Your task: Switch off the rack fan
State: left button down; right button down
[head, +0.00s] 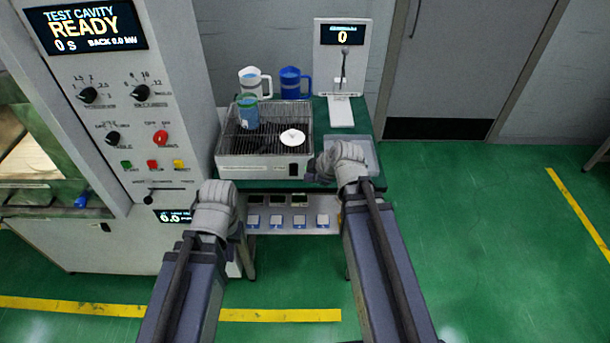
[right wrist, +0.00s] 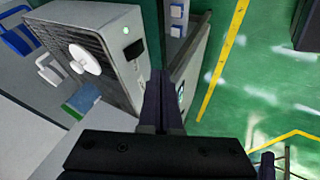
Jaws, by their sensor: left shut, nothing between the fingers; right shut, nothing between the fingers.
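The rack fan unit looks to be the pale box with a dark wire-grid top (head: 240,165) on the green bench. A dark switch (head: 293,168) sits at the right of its front face. My left gripper (head: 217,188) is shut and empty near the front left corner.
A white disc (head: 291,137) and a blue-green cup (head: 247,112) are on the grid. White (head: 254,80) and blue (head: 290,82) jugs stand behind. A clear tray (head: 364,155) is right of the box. The control cabinet (head: 110,60) stands left; the floor at right is clear.

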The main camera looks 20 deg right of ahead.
jog(key=shift+w+f+g, duration=0.1)
jog(key=shift+g, duration=0.2)
jog(key=b, duration=0.8)
send_near(298, 176)
jog(key=s+a+f, duration=0.1)
jog(key=a+f, duration=0.3)
jog(key=f, duration=0.1)
jog(key=w, duration=0.2)
jog(key=w+d+b, duration=0.1)
jog(key=shift+w+d+f, duration=0.15)
jog(key=shift+w+f, duration=0.15)
jog(key=shift+f, duration=0.05)
